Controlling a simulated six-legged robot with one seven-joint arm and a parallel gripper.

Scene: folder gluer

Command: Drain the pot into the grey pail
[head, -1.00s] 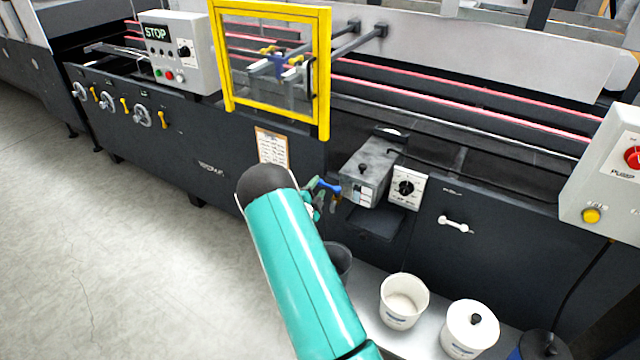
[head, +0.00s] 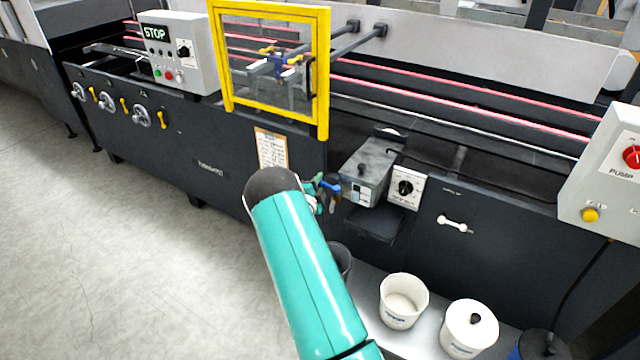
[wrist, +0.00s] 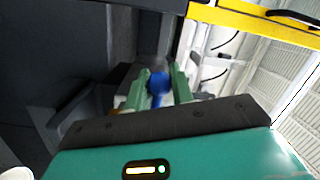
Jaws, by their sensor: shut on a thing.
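The pot (head: 368,172) is a grey metal box on the machine's front, left of a white dial panel. A blue-handled drain valve (head: 329,185) sticks out at its left side. My gripper (head: 318,191) is at this handle, partly hidden behind my teal arm. In the wrist view, the green fingers of my gripper (wrist: 160,88) are shut on the round blue handle (wrist: 158,82). The grey pail (head: 342,258) stands below on the light shelf, mostly hidden by my arm. I cannot see whether anything flows.
A yellow-framed guard (head: 322,75) is above left of my gripper. The pump box (head: 610,175) is at right. The floor at left is clear.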

